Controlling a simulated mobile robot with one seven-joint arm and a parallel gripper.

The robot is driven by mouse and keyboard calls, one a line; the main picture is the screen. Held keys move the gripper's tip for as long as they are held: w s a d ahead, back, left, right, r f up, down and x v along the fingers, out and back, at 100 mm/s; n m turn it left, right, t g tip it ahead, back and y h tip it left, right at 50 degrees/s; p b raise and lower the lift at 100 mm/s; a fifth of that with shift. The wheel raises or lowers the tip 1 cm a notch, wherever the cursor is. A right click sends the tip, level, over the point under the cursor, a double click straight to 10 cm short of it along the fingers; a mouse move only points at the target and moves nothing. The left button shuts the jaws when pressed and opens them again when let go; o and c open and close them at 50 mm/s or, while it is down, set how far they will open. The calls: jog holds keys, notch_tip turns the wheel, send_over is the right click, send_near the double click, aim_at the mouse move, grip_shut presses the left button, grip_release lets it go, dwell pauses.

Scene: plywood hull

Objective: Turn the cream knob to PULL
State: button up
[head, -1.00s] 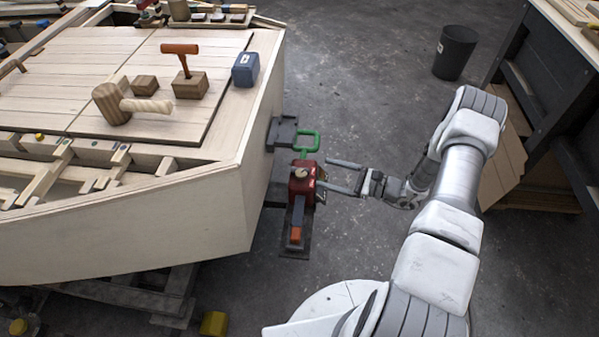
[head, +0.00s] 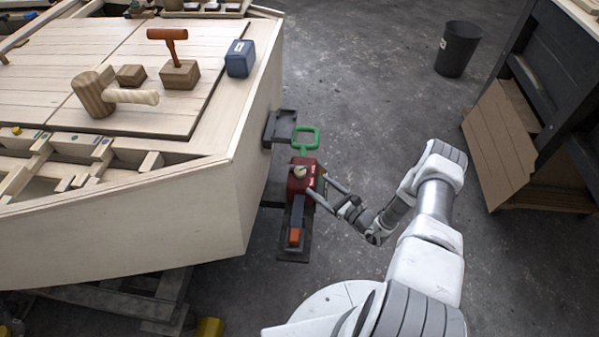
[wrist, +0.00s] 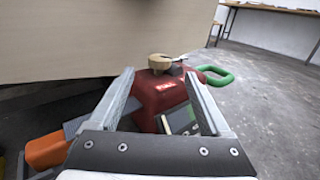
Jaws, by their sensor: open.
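The cream knob (head: 299,172) sits on top of a red housing (head: 297,186) beside the hull's right side. In the wrist view the knob (wrist: 160,62) shows at the top of the red housing (wrist: 158,90), with a small grey pointer-like piece at its right. A small label is on the housing below it; I cannot tell which mark the knob points to. My gripper (head: 325,189) is open at the right side of the housing. In the wrist view its fingers (wrist: 158,84) frame the housing, with the knob beyond and slightly above the tips.
A green loop handle (head: 306,139) stands behind the housing, and an orange-ended grip (head: 295,236) is in front. The plywood hull (head: 120,225) is close on the left. A workbench (head: 560,90) and a black bin (head: 457,48) stand right. Floor between is clear.

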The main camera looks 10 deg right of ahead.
aim_at(299, 170)
jog(key=b+x, duration=0.2)
jog(key=x, duration=0.8)
jog(key=shift+w, duration=0.1)
grip_shut()
